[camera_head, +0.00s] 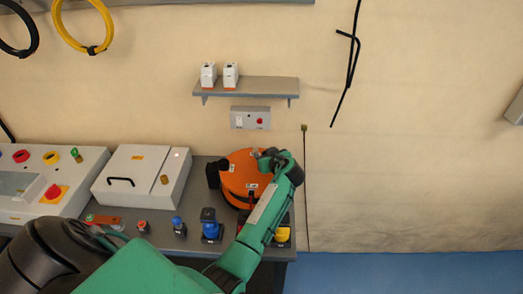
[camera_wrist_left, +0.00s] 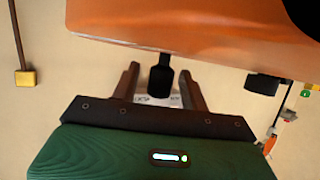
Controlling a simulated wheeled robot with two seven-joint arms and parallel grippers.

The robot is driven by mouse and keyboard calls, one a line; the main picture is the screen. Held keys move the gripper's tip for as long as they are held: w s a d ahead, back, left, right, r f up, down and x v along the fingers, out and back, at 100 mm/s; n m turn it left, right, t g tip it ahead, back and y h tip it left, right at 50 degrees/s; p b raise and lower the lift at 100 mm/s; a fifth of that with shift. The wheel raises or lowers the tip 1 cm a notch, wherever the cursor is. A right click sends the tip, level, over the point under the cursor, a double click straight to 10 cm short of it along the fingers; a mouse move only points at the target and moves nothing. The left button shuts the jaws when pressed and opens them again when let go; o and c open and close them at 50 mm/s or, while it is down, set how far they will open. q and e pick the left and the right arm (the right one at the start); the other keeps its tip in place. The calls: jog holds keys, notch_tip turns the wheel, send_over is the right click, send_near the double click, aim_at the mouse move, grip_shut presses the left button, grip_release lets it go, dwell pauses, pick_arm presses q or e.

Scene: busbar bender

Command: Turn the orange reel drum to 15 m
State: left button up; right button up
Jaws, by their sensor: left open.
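The orange reel drum (camera_head: 238,178) stands at the right end of the grey bench, with marks on its top face that are too small to read. My left arm reaches over its right side, and the gripper (camera_head: 264,158) is at the drum's far right part, partly hidden by my own wrist. In the left wrist view the drum (camera_wrist_left: 200,30) fills the top. There the open gripper (camera_wrist_left: 160,76) has its two fingers on either side of a black crank knob (camera_wrist_left: 160,82), with gaps showing on both sides. My right gripper is not in view.
A white box with a black handle (camera_head: 140,180) and a control panel (camera_head: 45,185) are left of the drum. Blue connectors (camera_head: 211,226) and a yellow one (camera_head: 282,234) stand along the front edge. A shelf (camera_head: 260,87) and a wall socket (camera_head: 250,118) are above.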

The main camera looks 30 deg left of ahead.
pick_arm(q)
jog(key=shift+s+d+r, duration=0.1)
jog(key=shift+d+r, duration=0.05)
grip_shut()
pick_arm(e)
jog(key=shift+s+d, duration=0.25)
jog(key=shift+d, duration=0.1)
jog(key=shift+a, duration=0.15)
